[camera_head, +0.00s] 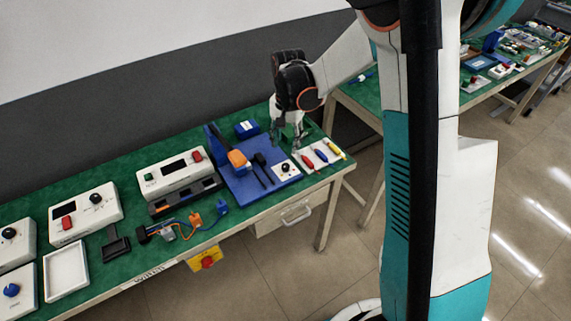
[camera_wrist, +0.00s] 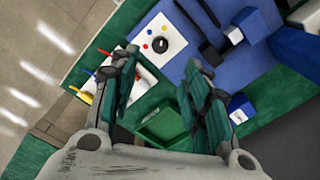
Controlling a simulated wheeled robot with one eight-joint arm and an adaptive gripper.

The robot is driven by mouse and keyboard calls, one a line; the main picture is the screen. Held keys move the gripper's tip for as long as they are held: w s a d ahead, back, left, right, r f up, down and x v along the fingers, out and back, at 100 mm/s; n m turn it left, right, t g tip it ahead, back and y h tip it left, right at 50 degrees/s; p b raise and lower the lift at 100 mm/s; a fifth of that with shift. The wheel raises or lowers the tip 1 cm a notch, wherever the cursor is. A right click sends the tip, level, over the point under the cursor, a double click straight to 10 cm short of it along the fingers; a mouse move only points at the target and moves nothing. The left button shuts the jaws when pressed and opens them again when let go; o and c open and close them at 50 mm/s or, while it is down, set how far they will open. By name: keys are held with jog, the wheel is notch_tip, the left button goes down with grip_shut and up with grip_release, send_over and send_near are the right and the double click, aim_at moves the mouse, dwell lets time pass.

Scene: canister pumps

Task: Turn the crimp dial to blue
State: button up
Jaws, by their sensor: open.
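The crimp dial is a black round knob (camera_wrist: 160,46) on a white square panel (camera_head: 287,177) at the front right corner of a blue fixture (camera_head: 247,193). Small coloured dots, among them red, yellow and blue, surround the knob in the wrist view. I cannot tell which dot the knob points at. My gripper (camera_wrist: 162,68) is open and empty, its two fingers apart. In the head view my gripper (camera_head: 287,138) hangs over the back right part of the fixture, behind the dial panel and apart from it.
A small blue box (camera_head: 247,129) stands behind. White control boxes (camera_head: 172,175) fill the green bench leftward.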

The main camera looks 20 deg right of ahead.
aim_at(286, 165)
notch_tip(286, 165, down, 11)
jog(key=b, duration=0.3)
jog(key=shift+w+a+f, duration=0.1)
grip_shut()
